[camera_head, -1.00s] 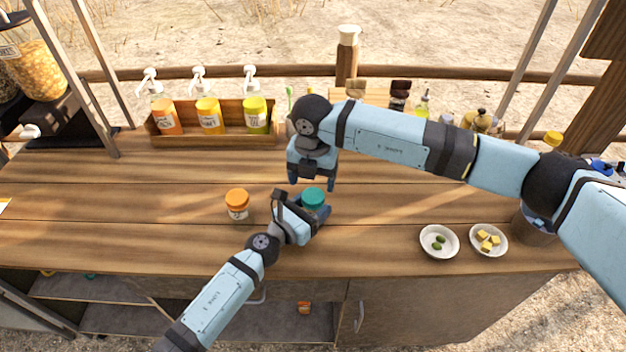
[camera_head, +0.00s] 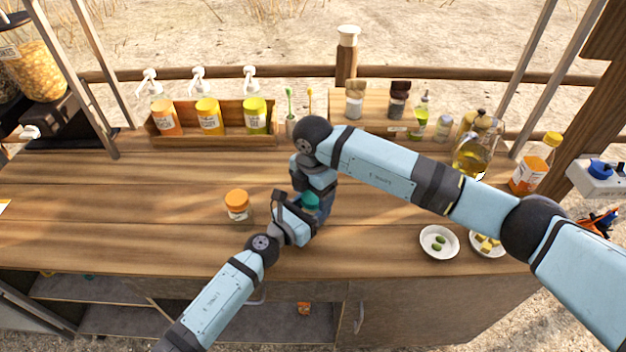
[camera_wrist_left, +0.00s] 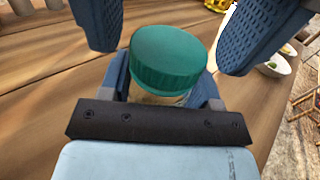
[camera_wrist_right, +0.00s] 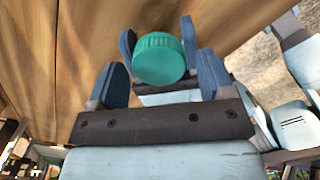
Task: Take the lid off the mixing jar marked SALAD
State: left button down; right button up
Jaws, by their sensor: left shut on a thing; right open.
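My left gripper (camera_head: 300,218) is shut on the jar's body below the lid. My right gripper (camera_head: 318,195) is above the jar and open, with its fingers coming down around the lid (camera_wrist_right: 158,59). In the right wrist view the lid lies between and beyond the fingers, not clasped by them. A second jar with an orange lid (camera_head: 237,204) stands to the left. The teal-lidded jar's label is hidden.
Two white bowls (camera_head: 427,250) with small food pieces stand at the right front. A wooden rack (camera_head: 215,138) with several pump bottles is at the back left. A glass oil jug (camera_head: 474,150) and bottles stand at the back right. The left counter is clear.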

jog(key=shift+f, duration=0.35)
jog(key=c, duration=0.9)
jog(key=shift+r+n, duration=0.1)
jog(key=shift+n, duration=1)
jog(key=n, duration=0.4)
jog(key=shift+n, duration=0.3)
jog(key=o, duration=1)
